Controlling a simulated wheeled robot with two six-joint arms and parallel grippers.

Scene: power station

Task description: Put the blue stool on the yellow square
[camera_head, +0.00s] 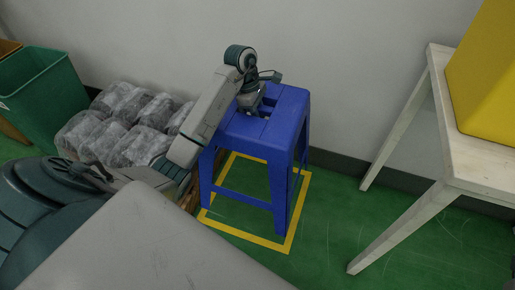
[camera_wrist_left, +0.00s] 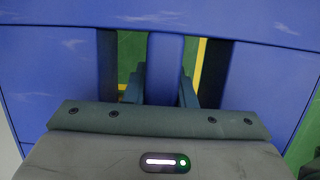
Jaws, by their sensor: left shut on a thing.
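The blue stool (camera_head: 284,123) stands upright over the yellow square (camera_head: 247,237), a taped outline on the green floor. Its near legs come down close to the square's near edge; I cannot tell whether every foot touches the floor. My left gripper (camera_head: 262,112) reaches down onto the seat. In the left wrist view, its fingers (camera_wrist_left: 163,90) go into two slots of the seat and are shut on the blue slat (camera_wrist_left: 165,60) between them. Yellow tape (camera_wrist_left: 201,60) shows through a slot. My right gripper is not in view.
A pale wooden table (camera_head: 437,130) with a yellow box (camera_head: 488,80) stands at the right. Several plastic-wrapped packs (camera_head: 125,120) lie left of the stool, beside a green bin (camera_head: 42,98). A grey wall (camera_head: 340,70) is close behind. Floor is free between stool and table.

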